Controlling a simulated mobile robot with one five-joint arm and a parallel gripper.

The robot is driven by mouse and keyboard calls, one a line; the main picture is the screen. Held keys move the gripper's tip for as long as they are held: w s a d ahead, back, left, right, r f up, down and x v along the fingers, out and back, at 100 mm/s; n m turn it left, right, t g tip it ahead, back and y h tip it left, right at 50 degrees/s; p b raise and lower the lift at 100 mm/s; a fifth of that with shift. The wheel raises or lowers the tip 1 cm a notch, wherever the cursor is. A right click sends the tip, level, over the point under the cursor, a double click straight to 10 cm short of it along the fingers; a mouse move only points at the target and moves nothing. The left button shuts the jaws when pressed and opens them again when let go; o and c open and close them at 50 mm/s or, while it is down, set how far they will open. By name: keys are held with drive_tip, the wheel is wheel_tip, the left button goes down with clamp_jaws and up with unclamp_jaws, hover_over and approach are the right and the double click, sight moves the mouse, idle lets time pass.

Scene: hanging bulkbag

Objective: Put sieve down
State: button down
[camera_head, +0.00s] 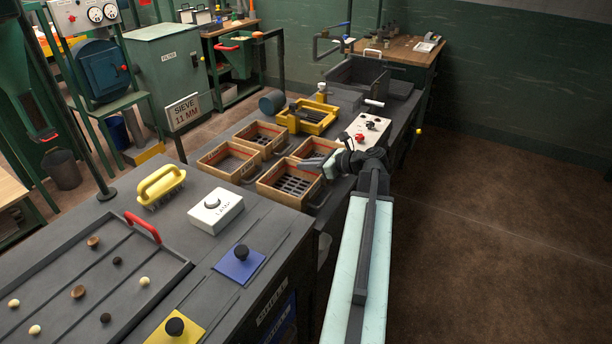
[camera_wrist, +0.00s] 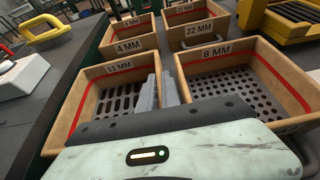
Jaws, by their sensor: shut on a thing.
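The 11 MM sieve (camera_wrist: 97,75) is a square wooden box with a red inner stripe and a dark slotted floor. It shows nearest in the head view (camera_head: 271,196), on the dark bench. My gripper (camera_wrist: 160,88) is shut on its right wall in the wrist view, one finger inside and one outside. In the head view my gripper (camera_head: 312,162) reaches in from the right between this sieve and the 8 MM sieve (camera_wrist: 270,70). The sieve looks level. The wrist body hides its near edge, and I cannot tell whether its base touches the bench.
The 4 MM sieve (camera_wrist: 128,45) and 22 MM sieve (camera_wrist: 198,28) stand close behind. A sign (camera_head: 182,111) reads "SIEVE 11 MM". A yellow frame (camera_head: 306,119), a white control box (camera_head: 366,130) and a white block (camera_head: 215,210) stand around the sieves.

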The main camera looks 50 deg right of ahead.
drive_tip(key=shift+f, duration=0.9)
drive_tip(key=shift+r, duration=0.3)
drive_tip(key=shift+f, duration=0.25)
drive_tip(key=c, duration=1.8)
unclamp_jaws()
drive_tip(key=shift+r, duration=0.1)
drive_tip(key=shift+c, duration=0.2)
drive_tip(key=shift+s+r, duration=0.1)
drive_tip(key=shift+r, duration=0.2)
drive_tip(key=p+v, duration=0.4)
drive_tip(key=v, duration=0.7)
drive_tip(key=shift+s+p, duration=0.3)
drive_tip(key=shift+s, duration=0.05)
drive_tip(key=shift+d, duration=0.15)
